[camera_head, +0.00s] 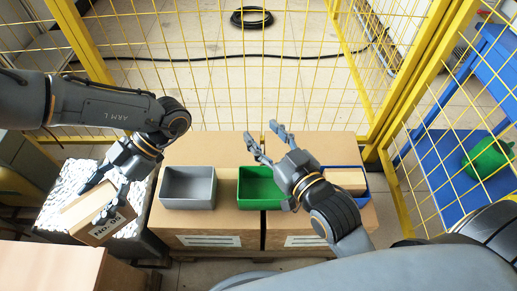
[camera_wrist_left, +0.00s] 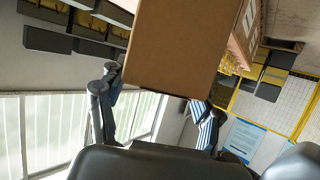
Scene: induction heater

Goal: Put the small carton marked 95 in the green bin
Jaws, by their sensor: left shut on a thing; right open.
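A small brown carton (camera_head: 88,217) is held by my left gripper (camera_head: 99,198) above a crate of white packing pieces at the left. Its white label starts with "No."; I cannot read the number for sure. The carton's plain brown side (camera_wrist_left: 172,45) fills the upper middle of the left wrist view, between the fingers. The green bin (camera_head: 250,207) stands on large cartons in the middle, well right of the left gripper, and its visible inside looks empty. My right gripper (camera_head: 264,137) is open and empty, over the far side of the green bin and partly hiding its right end.
A grey bin (camera_head: 187,204) stands left of the green bin. A blue bin (camera_head: 363,199) at the right holds a carton (camera_head: 347,180). The packing-piece crate (camera_head: 142,232) is at the left. Yellow mesh fencing (camera_head: 260,80) closes off the back and right.

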